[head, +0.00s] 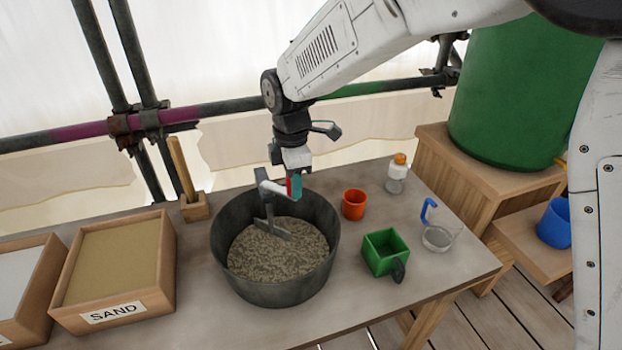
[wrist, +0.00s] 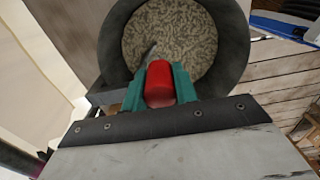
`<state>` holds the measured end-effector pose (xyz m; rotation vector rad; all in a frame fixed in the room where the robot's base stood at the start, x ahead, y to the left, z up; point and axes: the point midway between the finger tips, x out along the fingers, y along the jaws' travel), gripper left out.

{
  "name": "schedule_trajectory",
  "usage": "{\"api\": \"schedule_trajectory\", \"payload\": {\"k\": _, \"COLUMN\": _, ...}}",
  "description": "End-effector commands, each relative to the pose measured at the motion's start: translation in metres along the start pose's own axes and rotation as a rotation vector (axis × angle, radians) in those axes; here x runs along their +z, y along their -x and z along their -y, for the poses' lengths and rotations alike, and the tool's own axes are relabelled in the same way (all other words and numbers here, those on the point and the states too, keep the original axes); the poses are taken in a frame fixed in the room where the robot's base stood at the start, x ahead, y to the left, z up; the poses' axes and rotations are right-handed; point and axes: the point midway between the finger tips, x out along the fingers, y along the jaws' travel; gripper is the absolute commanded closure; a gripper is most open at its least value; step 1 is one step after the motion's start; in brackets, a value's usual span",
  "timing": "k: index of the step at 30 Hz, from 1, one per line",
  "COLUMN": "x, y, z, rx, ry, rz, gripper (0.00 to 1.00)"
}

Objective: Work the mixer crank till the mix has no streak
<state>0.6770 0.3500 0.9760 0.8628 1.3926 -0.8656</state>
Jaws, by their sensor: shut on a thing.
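The mixer bucket (head: 274,288) is a dark grey round tub on the table. Its mix (head: 275,258) is speckled, with light and dark streaks showing across the surface; it also shows in the wrist view (wrist: 190,35). The grey crank (head: 270,190) rises above the tub's back rim, with its paddle (head: 275,229) down in the mix. My gripper (head: 295,186) is shut on the crank's red handle (wrist: 159,82), with teal fingers on both sides of it. The handle's lower end and the crank joint are partly hidden by the gripper.
A sand box (head: 164,270) and a box of pale material (head: 18,285) stand left. A green scoop (head: 385,252), orange cup (head: 354,204), capped bottle (head: 397,178) and clear cup with blue hook (head: 437,237) stand right. A scaffold pole (head: 225,108) runs behind.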

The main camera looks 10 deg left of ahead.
Motion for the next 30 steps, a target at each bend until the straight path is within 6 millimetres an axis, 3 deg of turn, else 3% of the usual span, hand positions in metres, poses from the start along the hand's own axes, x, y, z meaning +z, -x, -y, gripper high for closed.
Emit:
{"api": "schedule_trajectory", "payload": {"k": 13, "x": -0.004, "y": 0.001, "z": -0.002, "rx": 0.003, "ry": 0.014, "rz": -0.002, "gripper": 1.0}}
{"api": "schedule_trajectory", "payload": {"k": 14, "x": -0.004, "y": 0.001, "z": -0.002, "rx": 0.004, "ry": 0.014, "rz": -0.002, "gripper": 0.66}}
{"api": "schedule_trajectory", "payload": {"k": 16, "x": -0.004, "y": 0.001, "z": -0.002, "rx": 0.003, "ry": 0.013, "rz": -0.002, "gripper": 0.49}}
{"api": "schedule_trajectory", "payload": {"k": 25, "x": -0.003, "y": 0.002, "z": -0.001, "rx": 0.003, "ry": 0.012, "rz": -0.001, "gripper": 0.49}}
{"api": "schedule_trajectory", "payload": {"k": 30, "x": -0.003, "y": 0.023, "z": -0.002, "rx": 0.006, "ry": 0.012, "rz": -0.002, "gripper": 0.49}}
